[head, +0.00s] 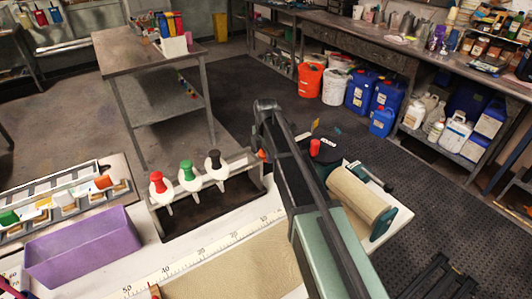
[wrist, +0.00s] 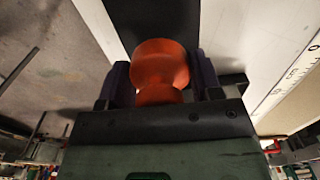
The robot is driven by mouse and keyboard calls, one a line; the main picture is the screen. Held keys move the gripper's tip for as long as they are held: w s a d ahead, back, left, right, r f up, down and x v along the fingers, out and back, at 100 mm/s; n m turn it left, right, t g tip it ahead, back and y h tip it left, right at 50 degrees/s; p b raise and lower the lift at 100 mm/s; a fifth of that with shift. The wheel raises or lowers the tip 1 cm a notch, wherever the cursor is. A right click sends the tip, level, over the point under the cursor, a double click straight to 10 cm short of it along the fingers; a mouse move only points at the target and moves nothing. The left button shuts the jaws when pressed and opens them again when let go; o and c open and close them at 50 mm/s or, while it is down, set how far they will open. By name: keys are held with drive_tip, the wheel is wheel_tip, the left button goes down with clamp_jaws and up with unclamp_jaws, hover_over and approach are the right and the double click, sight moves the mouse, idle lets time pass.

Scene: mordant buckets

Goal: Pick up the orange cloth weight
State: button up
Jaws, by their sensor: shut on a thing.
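The orange cloth weight (wrist: 160,70) has a rounded knob that narrows to a neck. In the wrist view it sits between the two dark fingers of my gripper (wrist: 159,84), which are shut on it from both sides. Its lower end is hidden. In the head view only a small orange patch (head: 262,154) shows beside my arm, at the right end of a rack (head: 212,213). Red (head: 158,184), green (head: 187,172) and black (head: 215,162) weights stand upright in that rack. I cannot tell whether the orange one still touches the rack.
A purple bin (head: 82,246) stands left of the rack, with a tray of spools (head: 60,205) behind it. A ruler (head: 195,262) runs along the table front. A beige roll (head: 358,196) and a red-topped item (head: 315,147) lie close right of my arm.

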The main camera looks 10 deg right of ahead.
wheel_tip(320, 180, up, 17)
drive_tip(key=p, duration=1.5)
